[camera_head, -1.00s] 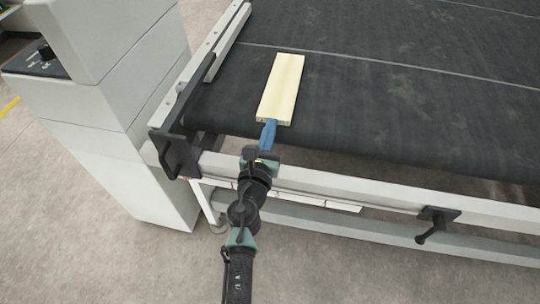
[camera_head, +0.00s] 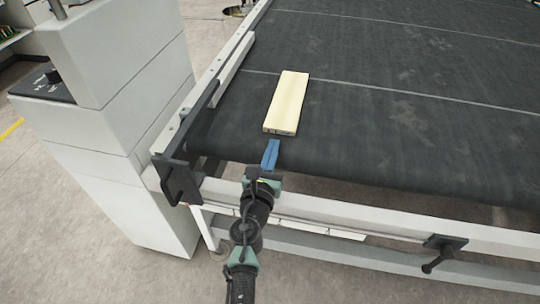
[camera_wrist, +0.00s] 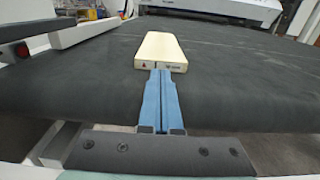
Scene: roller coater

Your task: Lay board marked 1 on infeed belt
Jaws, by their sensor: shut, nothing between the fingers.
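The board (camera_head: 287,101) is a pale wooden plank lying flat on the dark infeed belt (camera_head: 400,125), near the belt's left side and close to its front edge. In the wrist view the board (camera_wrist: 160,48) shows small marks on its near end face, too small to read. My gripper (camera_head: 273,143) has blue fingers closed together with nothing between them. It is just in front of the board's near end, with a small gap in the head view. In the wrist view the fingers (camera_wrist: 160,75) point at the board's near end.
A side guide rail (camera_head: 232,68) runs along the belt's left edge, with a black bracket (camera_head: 178,178) at its front end. A grey machine cabinet (camera_head: 120,130) stands at the left. A black clamp handle (camera_head: 440,252) sticks out from the front frame. The belt right of the board is clear.

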